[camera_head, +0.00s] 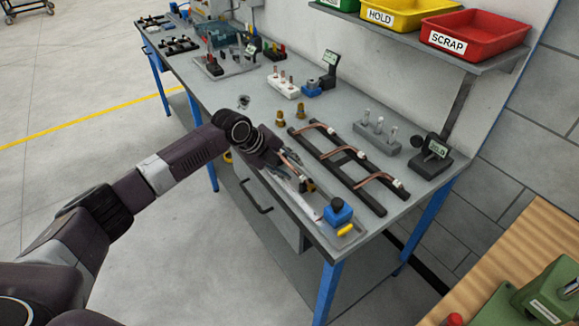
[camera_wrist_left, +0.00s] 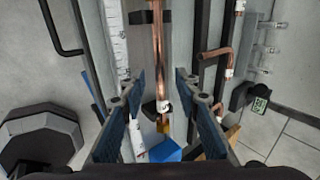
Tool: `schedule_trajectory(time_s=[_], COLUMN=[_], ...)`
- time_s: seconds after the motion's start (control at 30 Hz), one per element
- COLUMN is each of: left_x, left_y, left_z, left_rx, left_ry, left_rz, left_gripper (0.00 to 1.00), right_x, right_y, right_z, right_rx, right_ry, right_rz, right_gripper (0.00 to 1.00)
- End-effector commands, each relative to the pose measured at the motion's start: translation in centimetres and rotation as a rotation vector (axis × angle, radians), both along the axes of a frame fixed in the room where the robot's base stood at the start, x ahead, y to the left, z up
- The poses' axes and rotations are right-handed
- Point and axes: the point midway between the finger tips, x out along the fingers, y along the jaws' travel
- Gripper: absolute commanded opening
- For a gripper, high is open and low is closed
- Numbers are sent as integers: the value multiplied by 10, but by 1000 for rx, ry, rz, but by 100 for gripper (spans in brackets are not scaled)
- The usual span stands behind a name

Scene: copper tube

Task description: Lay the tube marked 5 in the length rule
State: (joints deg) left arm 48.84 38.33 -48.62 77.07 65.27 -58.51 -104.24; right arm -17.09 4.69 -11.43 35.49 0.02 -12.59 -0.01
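A copper tube (camera_head: 291,163) with a white tag lies along the length rule (camera_head: 316,222) at the bench's near edge. It also shows in the left wrist view (camera_wrist_left: 158,55), lengthwise over the rule's grey bar; the tag's mark is too small to read. A brass piece (camera_head: 310,186) and a blue block (camera_head: 338,213) are at the rule's near end. My left gripper (camera_head: 281,160) is over the tube. In the wrist view its fingers (camera_wrist_left: 158,92) are apart, one on each side of the tube, with gaps. My right gripper is not in view.
A black rack (camera_head: 342,165) beside the rule carries three bent copper tubes (camera_head: 362,155) with white tags. Behind it are a grey peg block (camera_head: 376,136) and a small display (camera_head: 435,150). Two brass fittings (camera_head: 281,116) stand near the rack. Bins hang above.

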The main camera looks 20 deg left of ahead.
Motion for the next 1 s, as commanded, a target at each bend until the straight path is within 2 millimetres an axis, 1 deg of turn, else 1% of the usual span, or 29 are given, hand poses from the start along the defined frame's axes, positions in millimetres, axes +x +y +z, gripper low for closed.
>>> schedule_trajectory(time_s=[0.17, 0.27, 0.5, 0.6, 0.8, 1.0], left_x=[-7, -15, -39, -47, -55, -56], left_y=[7, 14, 32, 38, 43, 44], left_z=[13, 27, 69, 82, 95, 97], left_rx=[1, 2, 2, 1, -1, 0], left_ry=[0, -3, -3, -2, -1, -1], left_rz=[1, 0, 1, 0, 0, 1], left_gripper=[30, 30, 30, 30, 30, 30], right_x=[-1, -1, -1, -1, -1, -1], right_y=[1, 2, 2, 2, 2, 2], right_z=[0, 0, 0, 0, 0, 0], right_rx=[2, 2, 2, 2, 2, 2], right_ry=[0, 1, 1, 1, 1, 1], right_rz=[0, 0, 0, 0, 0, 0], right_gripper=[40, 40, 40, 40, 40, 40])
